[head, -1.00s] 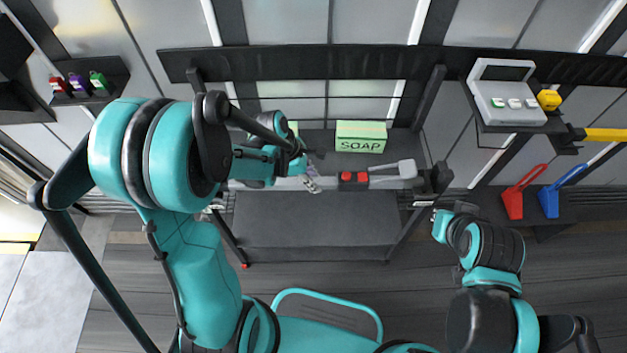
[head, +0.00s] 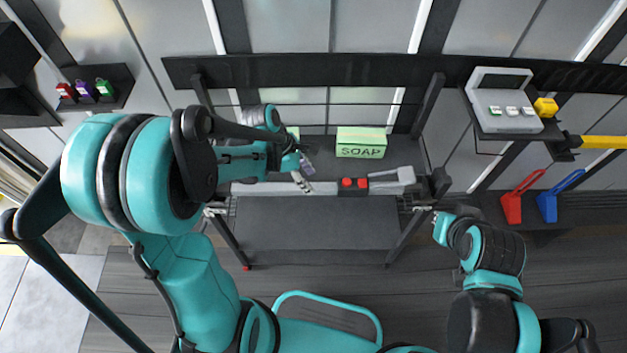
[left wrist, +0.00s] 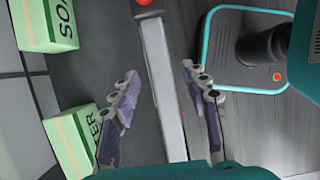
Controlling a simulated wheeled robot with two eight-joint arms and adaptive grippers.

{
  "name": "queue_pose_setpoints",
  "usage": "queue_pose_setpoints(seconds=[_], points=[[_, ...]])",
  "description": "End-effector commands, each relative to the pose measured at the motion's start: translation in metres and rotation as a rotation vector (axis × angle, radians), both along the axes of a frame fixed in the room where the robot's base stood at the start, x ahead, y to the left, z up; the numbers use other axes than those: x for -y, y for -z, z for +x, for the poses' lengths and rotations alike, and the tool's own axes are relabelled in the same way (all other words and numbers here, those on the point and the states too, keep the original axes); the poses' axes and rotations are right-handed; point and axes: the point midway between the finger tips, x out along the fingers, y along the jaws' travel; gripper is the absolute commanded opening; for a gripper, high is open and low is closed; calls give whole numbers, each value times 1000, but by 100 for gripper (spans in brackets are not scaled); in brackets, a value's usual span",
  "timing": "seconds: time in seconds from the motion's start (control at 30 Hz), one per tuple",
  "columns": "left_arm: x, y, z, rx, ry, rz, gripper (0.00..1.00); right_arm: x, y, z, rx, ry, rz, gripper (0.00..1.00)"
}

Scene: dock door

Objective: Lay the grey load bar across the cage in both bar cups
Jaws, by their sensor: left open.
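The grey load bar (head: 285,188) lies across the front of the cage (head: 430,105), with a red-and-black piece near its middle and a paler right part. Its right end is by the dark block on the right post (head: 440,180); I cannot tell whether it sits in a cup. My left arm hides the left end region. My left gripper (head: 303,176) is open over the bar, left of the red piece. In the left wrist view the bar (left wrist: 160,75) runs between the spread fingers (left wrist: 163,103), with gaps at both sides. My right gripper (head: 440,222) is small near the right post, its jaws unclear.
A green soap box (head: 361,142) stands in the cage behind the bar; a second green box (left wrist: 75,140) is close to one left finger in the wrist view.

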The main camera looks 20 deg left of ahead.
Motion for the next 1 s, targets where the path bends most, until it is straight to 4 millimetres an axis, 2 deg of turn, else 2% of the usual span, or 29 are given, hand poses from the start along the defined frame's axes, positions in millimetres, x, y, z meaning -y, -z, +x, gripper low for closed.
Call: queue_pose_setpoints(seconds=[0.03,0.2,0.43,0.53,0.67,0.8,1.0], points=[[-5,-16,-2,0,-3,0,46,0,-9,0,0,0,0,0],[-18,-46,-5,1,-4,0,46,0,-22,0,0,0,0,0],[-26,-67,-9,8,9,5,46,0,-28,0,0,0,0,0],[-25,-76,-14,61,89,41,46,0,-28,0,0,0,0,0],[-22,-96,-30,219,343,166,46,0,-28,0,0,0,0,0],[-23,-120,-54,426,741,378,46,0,-28,0,0,0,0,0],[-26,-140,-83,625,1291,696,46,0,-28,0,0,0,0,0]])
